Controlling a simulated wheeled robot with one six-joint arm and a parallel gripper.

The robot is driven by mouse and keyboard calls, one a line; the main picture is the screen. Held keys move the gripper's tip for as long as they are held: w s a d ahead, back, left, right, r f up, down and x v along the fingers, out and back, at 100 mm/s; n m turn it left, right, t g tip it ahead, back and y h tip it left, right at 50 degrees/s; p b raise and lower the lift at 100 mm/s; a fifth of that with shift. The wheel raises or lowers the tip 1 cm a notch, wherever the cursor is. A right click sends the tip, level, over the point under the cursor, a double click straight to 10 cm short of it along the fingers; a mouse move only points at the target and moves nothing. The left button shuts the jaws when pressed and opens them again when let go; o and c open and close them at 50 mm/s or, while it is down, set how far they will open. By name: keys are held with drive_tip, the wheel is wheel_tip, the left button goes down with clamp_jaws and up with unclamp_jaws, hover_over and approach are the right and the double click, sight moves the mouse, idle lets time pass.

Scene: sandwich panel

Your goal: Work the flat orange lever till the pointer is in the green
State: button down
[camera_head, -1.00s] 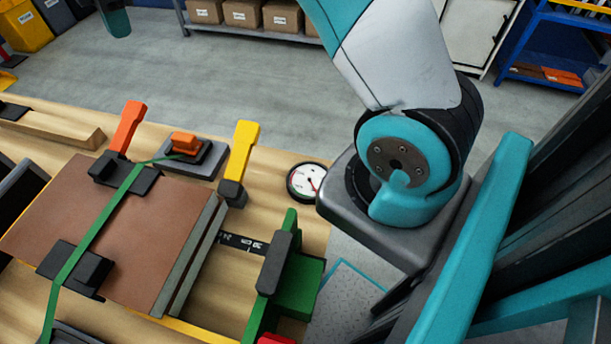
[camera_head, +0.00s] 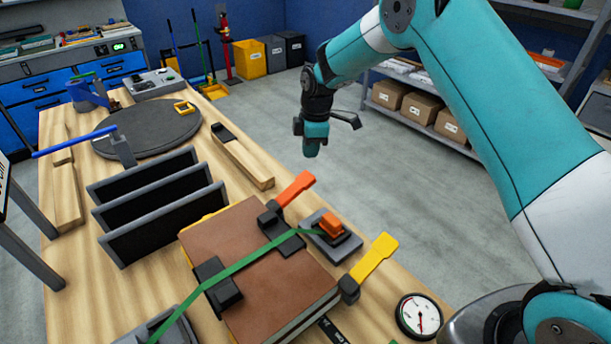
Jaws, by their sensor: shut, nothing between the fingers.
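A long orange lever (camera_head: 295,188) slants up from a black clamp at the panel's far edge. A shorter orange handle (camera_head: 331,226) lies low on a grey ratchet block (camera_head: 345,246), where a green strap (camera_head: 235,267) ends. I cannot tell for sure which is the flat lever. A round white gauge (camera_head: 404,319) with a red pointer lies at the table's right edge; whether the pointer is in green is too small to tell. My gripper (camera_head: 312,150) is shut and empty, hanging beyond the table's far edge, apart from both levers.
A yellow lever (camera_head: 374,259) stands right of the ratchet block. The strap crosses a brown panel (camera_head: 235,235). Black upright plates (camera_head: 160,215), a wooden bar (camera_head: 243,160) and a dark turntable (camera_head: 135,138) occupy the table to the left. Grey floor (camera_head: 400,180) is free beyond the table.

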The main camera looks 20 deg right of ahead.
sight(307, 178)
drive_tip(key=shift+f, duration=0.1)
drive_tip(key=shift+a+f+b, duration=0.2)
drive_tip(key=shift+f+b, duration=0.85)
drive_tip(key=shift+f, duration=0.65)
drive_tip(key=shift+a+f+b, duration=0.15)
drive_tip(key=shift+f+b, duration=0.9)
drive_tip(key=shift+f, duration=0.65)
